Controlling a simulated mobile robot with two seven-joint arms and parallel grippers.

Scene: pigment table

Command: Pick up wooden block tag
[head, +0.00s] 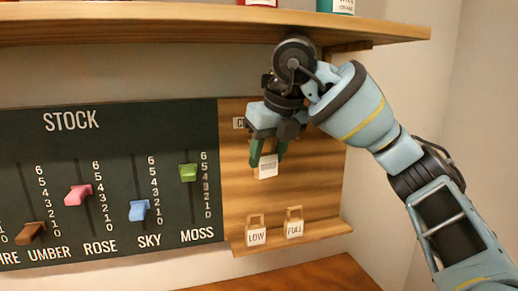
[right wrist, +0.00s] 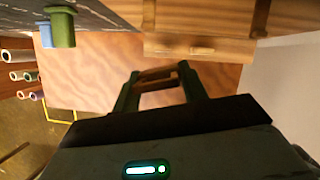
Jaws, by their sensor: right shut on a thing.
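My right gripper (head: 267,155) hangs in front of the wooden panel and is shut on a small wooden block tag with a white label (head: 266,170). The label's print is too small to read. In the right wrist view the gripper's green fingers (right wrist: 158,76) have the tag's wooden frame (right wrist: 158,86) between them. Two more wooden tags, LOW (head: 256,236) and FULL (head: 294,228), stand upright on the ledge below, apart from the gripper. My left gripper is not in view.
The wooden ledge (head: 325,229) runs under the panel (head: 325,180). Left of it is the dark STOCK board (head: 130,140) with coloured sliders, the green MOSS one (head: 188,173) nearest. A shelf (head: 200,28) overhangs above, close to my right wrist.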

